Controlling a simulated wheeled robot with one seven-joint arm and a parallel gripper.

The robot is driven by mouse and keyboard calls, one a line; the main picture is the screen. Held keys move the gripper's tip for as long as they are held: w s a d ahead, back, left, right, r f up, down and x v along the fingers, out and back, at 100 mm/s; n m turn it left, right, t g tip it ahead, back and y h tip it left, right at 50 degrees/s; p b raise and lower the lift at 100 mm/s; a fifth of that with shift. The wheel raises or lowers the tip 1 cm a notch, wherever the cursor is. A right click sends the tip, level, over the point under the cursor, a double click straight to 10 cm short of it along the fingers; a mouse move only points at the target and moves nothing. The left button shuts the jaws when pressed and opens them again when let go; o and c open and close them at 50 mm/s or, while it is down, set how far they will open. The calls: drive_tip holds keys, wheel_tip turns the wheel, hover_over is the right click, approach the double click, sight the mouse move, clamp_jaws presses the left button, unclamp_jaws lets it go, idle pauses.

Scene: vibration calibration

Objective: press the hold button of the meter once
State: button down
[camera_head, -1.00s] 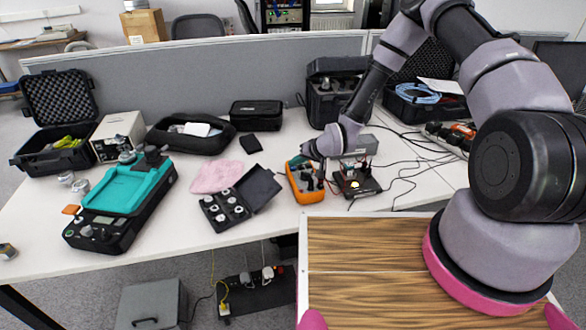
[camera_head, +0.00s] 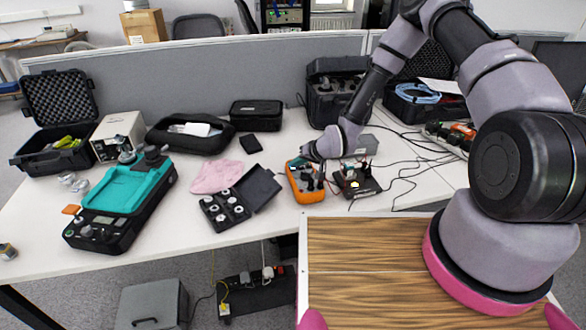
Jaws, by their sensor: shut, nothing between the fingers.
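The meter is a small orange handheld device (camera_head: 309,196) lying on the white table, right of the black weight case. My gripper (camera_head: 318,181) is over the meter, its dark fingers pointing down at the meter's face. The fingers are shut with nothing between them. The gripper and wrist cover part of the meter's upper face. The hold button is too small to make out, and I cannot tell whether the fingertips touch the meter.
A small black device with a lit spot (camera_head: 356,182) and cables stands close right of the meter. An open black case of weights (camera_head: 228,208) lies to the left. A teal-topped calibrator (camera_head: 123,190) is farther left. Bare white table (camera_head: 262,228) lies in front.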

drive_tip(key=shift+r, duration=0.75)
drive_tip(key=shift+r, duration=0.1)
wheel_tip(320, 180, up, 5)
drive_tip(key=shift+f, duration=0.1)
idle(0.6)
